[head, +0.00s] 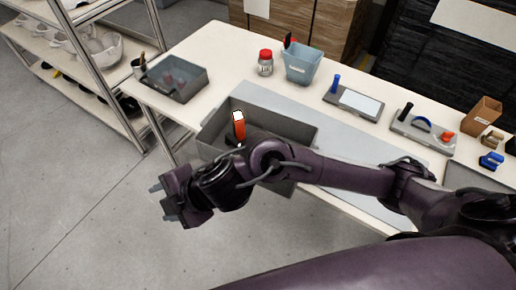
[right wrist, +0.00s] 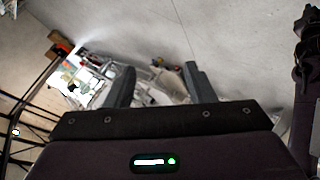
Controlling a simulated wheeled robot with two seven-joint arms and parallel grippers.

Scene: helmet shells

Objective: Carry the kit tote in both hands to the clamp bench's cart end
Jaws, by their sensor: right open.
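The kit tote, a grey open box (head: 290,127), sits at the near edge of the bench. An orange and white tool (head: 239,127) stands up inside it. My right arm crosses in front of the tote and hides part of its near side and inside. My right gripper (head: 160,202) is out past the tote's left end, over the floor, open and empty. Its two fingers (right wrist: 160,85) stand apart in the right wrist view, with nothing between them that they touch. My left gripper is not in view.
On the bench (head: 205,45) are a grey tray (head: 190,90), a red-lidded jar (head: 265,63), a blue bin (head: 303,65), a white-topped pad (head: 358,103) and a tool holder (head: 425,138). A shelf rack (head: 110,85) with shells stands at left. The floor (head: 70,220) there is clear.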

